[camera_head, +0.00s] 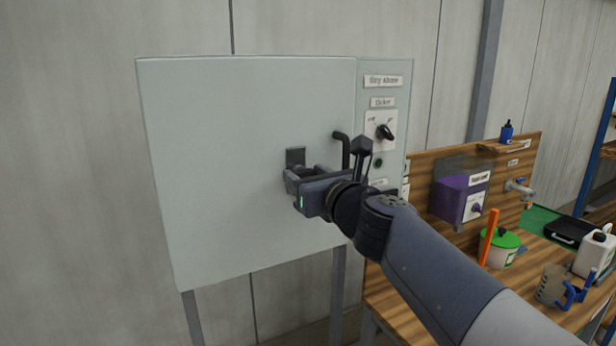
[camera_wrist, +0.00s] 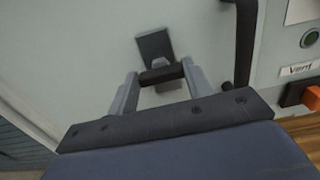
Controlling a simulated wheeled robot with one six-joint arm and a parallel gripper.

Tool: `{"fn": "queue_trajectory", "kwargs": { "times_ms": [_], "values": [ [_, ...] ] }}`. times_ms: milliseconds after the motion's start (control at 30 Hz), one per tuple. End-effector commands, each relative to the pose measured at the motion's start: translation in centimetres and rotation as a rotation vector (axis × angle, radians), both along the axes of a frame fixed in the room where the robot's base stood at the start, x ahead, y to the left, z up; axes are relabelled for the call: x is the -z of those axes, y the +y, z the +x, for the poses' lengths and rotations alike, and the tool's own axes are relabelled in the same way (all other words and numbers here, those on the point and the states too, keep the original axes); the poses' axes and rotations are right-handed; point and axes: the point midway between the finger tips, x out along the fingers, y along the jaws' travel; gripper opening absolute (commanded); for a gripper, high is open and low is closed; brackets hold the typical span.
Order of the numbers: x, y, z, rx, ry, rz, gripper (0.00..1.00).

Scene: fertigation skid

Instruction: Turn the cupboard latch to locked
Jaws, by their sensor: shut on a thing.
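The grey cupboard (camera_head: 230,140) stands on legs with its door shut. The latch has a dark backplate (camera_head: 295,156) on the door, left of the black door handle (camera_head: 344,150). In the wrist view the latch backplate (camera_wrist: 154,44) looks tilted, and a dark latch bar (camera_wrist: 162,75) extends from it between my fingertips. My gripper (camera_head: 303,180) is at the latch, and its fingers are shut on the bar; the wrist view also shows my gripper (camera_wrist: 160,80) there. In the head view my gripper hides most of the latch bar. I see no locked marking by the latch.
A side panel right of the door carries a black rotary knob (camera_head: 385,131) and a green button (camera_head: 378,163). A wooden bench at right holds a purple box (camera_head: 455,200), a green-lidded pot (camera_head: 502,246), a white jug (camera_head: 594,252) and a clear jug with a blue handle (camera_head: 553,286).

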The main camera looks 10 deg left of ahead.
Motion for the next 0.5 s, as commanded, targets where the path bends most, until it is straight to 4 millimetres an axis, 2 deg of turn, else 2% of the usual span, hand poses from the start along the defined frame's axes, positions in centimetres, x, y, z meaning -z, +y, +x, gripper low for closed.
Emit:
{"fn": "queue_trajectory", "kwargs": {
  "times_ms": [267,500],
  "values": [
    [0.21,0.05,-0.04,0.000,-0.069,-0.092,0.24],
    [0.30,0.12,-0.09,0.000,-0.191,-0.253,0.24]
  ]
}}
